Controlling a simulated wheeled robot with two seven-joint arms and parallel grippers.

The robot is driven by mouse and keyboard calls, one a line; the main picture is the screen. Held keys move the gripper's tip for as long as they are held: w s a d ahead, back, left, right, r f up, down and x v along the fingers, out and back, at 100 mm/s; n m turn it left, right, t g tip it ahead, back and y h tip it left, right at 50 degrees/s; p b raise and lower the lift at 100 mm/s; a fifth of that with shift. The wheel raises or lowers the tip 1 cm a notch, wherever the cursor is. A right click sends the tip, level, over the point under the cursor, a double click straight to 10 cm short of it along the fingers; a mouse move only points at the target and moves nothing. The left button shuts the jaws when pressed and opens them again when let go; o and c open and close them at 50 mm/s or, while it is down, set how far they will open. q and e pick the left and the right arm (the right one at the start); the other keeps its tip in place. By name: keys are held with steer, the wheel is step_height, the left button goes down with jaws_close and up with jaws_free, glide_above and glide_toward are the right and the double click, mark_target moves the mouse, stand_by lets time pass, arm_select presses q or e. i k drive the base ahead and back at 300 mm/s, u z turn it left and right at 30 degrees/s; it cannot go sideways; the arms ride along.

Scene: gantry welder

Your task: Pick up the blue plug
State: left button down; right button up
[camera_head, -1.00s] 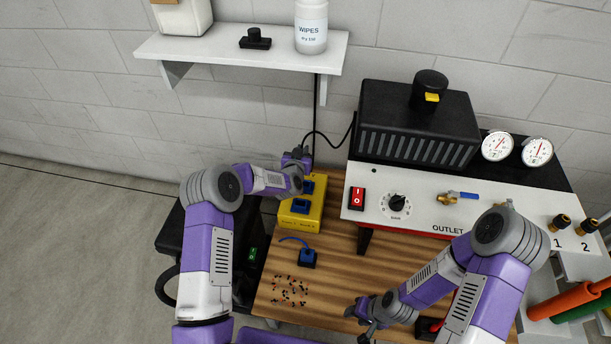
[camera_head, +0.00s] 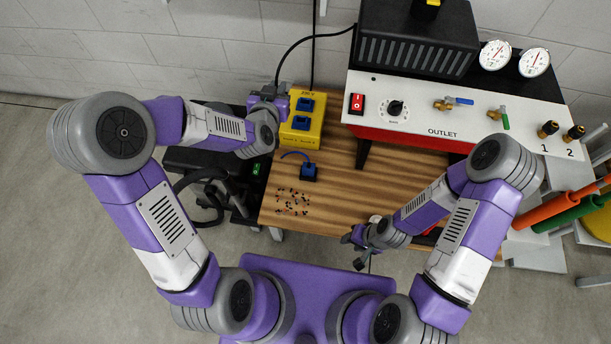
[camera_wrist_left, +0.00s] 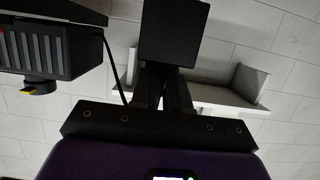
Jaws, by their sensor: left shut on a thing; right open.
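The blue plug (camera_head: 309,173) sits on the wooden bench in the head view, with a short blue cable curving from it. A yellow box (camera_head: 318,133) with two blue squares on top stands just behind it. My left gripper (camera_head: 268,97) is beside the far left end of the yellow box, apart from the blue plug. It is shut on a dark square block (camera_wrist_left: 173,32), seen in the left wrist view; the black cable runs to the gripper in the head view. My right gripper (camera_head: 357,247) is open near the bench's front edge, right of and nearer than the blue plug.
A white panel (camera_head: 430,112) with gauges and valves fills the back right, under a black vented box (camera_head: 415,45). Small dark and red bits (camera_head: 293,201) lie in front of the blue plug. Bare wood (camera_head: 345,190) shows right of the plug.

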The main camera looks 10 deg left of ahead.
mark_target(308, 169)
steer(key=k, duration=0.75)
steer(key=u, duration=0.9)
steer(key=i, duration=0.65)
steer(key=z, duration=0.9)
steer(key=i, duration=0.5)
